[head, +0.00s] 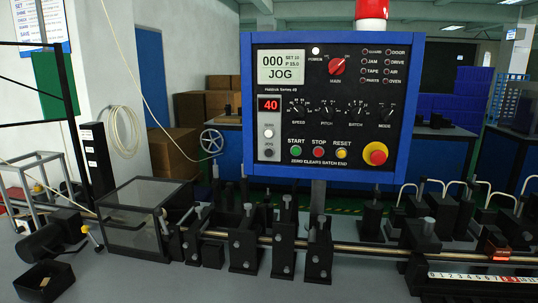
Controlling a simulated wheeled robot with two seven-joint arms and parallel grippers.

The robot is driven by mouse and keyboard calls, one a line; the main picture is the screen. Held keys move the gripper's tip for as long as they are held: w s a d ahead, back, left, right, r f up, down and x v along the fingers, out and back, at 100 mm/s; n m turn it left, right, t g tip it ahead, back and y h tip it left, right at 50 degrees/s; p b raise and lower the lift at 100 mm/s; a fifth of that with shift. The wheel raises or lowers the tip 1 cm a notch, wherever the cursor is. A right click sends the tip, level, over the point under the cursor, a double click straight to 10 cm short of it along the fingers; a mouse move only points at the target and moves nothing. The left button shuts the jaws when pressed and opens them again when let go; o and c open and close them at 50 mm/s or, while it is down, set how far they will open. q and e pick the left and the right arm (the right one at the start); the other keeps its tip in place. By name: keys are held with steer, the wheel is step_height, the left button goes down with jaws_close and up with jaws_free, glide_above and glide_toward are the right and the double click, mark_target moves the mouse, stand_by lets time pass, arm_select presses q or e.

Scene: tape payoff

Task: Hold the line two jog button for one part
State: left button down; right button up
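A blue-framed control panel (322,107) stands upright in the middle of the head view. Its screen (281,67) reads 000, SET 10, P 15.0 and JOG. A dark round button (268,153) with a small JOG label sits low on the panel's left side, below a white round button (268,133). A red digit display (269,105) above them reads 40. I cannot tell from the markings which line this panel belongs to. Neither of my grippers is in view, and nothing touches the panel.
Green START (296,150), red STOP (318,152) and yellow RESET (341,153) buttons and a red emergency knob (375,153) share the panel. Below it, black machine stands and a thin rod cross the bench. A clear-sided box (133,220) stands at left, a ruler (480,281) at right.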

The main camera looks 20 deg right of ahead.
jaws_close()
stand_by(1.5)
